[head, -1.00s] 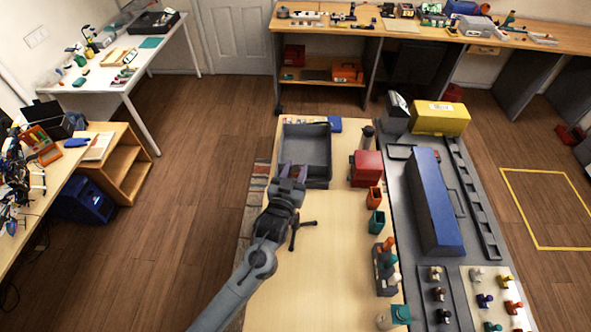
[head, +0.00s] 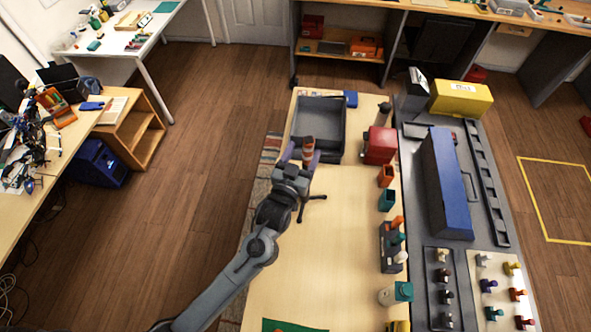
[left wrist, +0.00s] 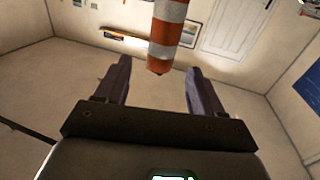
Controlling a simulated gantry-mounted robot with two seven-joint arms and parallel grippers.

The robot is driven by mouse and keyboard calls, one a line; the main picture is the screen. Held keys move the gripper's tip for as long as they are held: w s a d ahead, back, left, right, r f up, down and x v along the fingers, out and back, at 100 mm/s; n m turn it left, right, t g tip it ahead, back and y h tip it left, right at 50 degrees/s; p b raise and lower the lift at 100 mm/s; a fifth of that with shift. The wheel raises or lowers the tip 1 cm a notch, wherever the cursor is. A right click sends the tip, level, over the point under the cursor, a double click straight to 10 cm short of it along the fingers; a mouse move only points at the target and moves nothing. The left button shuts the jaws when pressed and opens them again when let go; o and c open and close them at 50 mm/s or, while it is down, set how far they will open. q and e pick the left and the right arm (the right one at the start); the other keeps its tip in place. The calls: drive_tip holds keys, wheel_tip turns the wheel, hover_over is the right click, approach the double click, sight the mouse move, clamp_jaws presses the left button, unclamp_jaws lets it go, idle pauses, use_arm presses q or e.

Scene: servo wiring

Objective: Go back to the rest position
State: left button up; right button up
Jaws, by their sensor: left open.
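My left gripper (head: 306,154) is open near the front of the grey tray (head: 299,155), as seen in the head view. Its two purple-grey fingers stand apart. An orange-and-white striped piece (head: 308,148) shows between the fingertips in the head view. In the left wrist view it is a striped cylinder (left wrist: 168,35) coming from the top edge, its lower end just beyond the gap between the open fingers (left wrist: 158,75). I cannot tell what holds it up. My left arm reaches in from the lower left. My right gripper is not in view.
A red box (head: 379,145), small orange and teal bins (head: 387,200) and a dark holder (head: 393,248) line the wooden table's right side. A long blue block (head: 445,185) lies further right. The table's middle is clear.

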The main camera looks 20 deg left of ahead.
use_arm(q)
drive_tip(key=s+a+f+m+g+p, duration=0.1)
drive_tip(key=s+g, duration=0.6)
drive_tip(key=s, duration=0.8)
drive_tip(key=s+a+f+m+g+h+p, duration=0.1)
drive_tip(key=s+g, duration=0.6)
drive_tip(key=s, duration=0.9)
drive_tip(key=shift+a+f+m+p, duration=0.3)
drive_tip(key=shift+a+f+p, duration=0.45)
drive_tip(key=shift+f+p, duration=0.8)
drive_tip(key=shift+s+r, duration=0.1)
drive_tip(key=shift+r, duration=0.1)
